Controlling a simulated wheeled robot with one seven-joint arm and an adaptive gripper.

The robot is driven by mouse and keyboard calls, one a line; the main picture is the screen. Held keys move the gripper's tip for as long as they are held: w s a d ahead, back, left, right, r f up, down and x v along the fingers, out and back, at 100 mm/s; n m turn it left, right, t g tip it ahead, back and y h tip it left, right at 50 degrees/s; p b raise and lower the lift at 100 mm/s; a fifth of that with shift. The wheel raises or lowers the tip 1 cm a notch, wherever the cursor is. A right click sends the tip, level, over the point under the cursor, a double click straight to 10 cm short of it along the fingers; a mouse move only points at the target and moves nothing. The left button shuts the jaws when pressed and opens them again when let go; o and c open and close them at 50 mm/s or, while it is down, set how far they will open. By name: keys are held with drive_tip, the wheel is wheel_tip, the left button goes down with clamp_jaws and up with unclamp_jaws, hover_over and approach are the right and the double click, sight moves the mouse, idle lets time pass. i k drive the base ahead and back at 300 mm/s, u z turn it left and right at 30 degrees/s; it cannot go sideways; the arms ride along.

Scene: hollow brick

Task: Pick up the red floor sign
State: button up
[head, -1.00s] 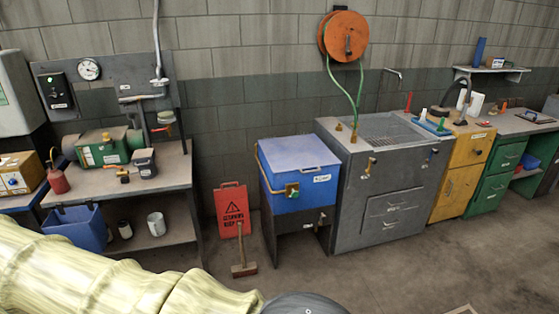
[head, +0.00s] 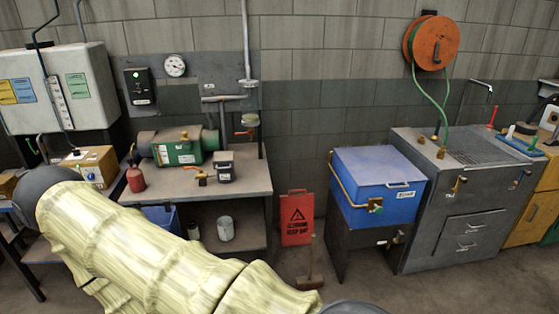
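The red floor sign (head: 297,219) stands upright on the floor against the grey block wall in the head view. It has a dark warning triangle, dark lettering and a handle slot at its top. It stands in the gap between the workbench on its left and the blue box on its right. A small broom or brush (head: 309,277) with a wooden handle stands in front of its lower right edge. My arm crosses the lower left of the view, apart from the sign. My gripper is not in view.
A workbench (head: 247,181) with a green machine (head: 178,153) stands left of the sign. A blue lidded box (head: 378,180) on a dark stand and a grey sink cabinet (head: 455,222) stand right of it. An orange hose reel (head: 435,42) hangs above.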

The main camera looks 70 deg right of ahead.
sight(296, 226)
drive_tip(key=i, duration=1.6)
drive_tip(key=z, duration=1.55)
drive_tip(key=i, duration=0.55)
drive_tip(key=z, duration=1.4)
drive_tip(key=i, duration=1.65)
